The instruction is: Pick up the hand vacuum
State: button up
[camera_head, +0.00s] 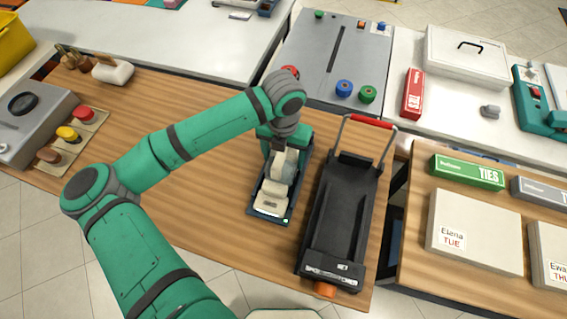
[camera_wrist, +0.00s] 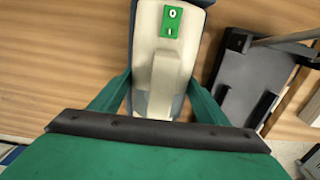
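The hand vacuum (camera_head: 272,191) is a cream-and-blue-grey appliance. It lies on the wooden counter, with a dark blue part under and around its near end. In the wrist view, its cream body (camera_wrist: 146,50) has a raised handle and a green switch panel marked 0 and I. My gripper (camera_head: 278,152) is above its far end. In the wrist view, the green fingers of my gripper (camera_wrist: 160,90) stand apart on either side of the body, close to it. Whether they touch it is unclear. The vacuum's far end is hidden by my gripper.
A black platform cart (camera_head: 339,215) with a red-topped handle stands close to the right of the vacuum. A grey machine (camera_head: 340,50) with coloured knobs is behind. A tray of coloured-topped stamps (camera_head: 77,138) is far left. The counter left of the vacuum is clear.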

jog(key=shift+c, duration=0.9)
jog(key=shift+r, duration=0.6)
notch_tip(320, 180, up, 27)
jog(key=o, duration=0.9)
jog(key=shift+f, duration=0.1)
jog(key=shift+c, duration=0.3)
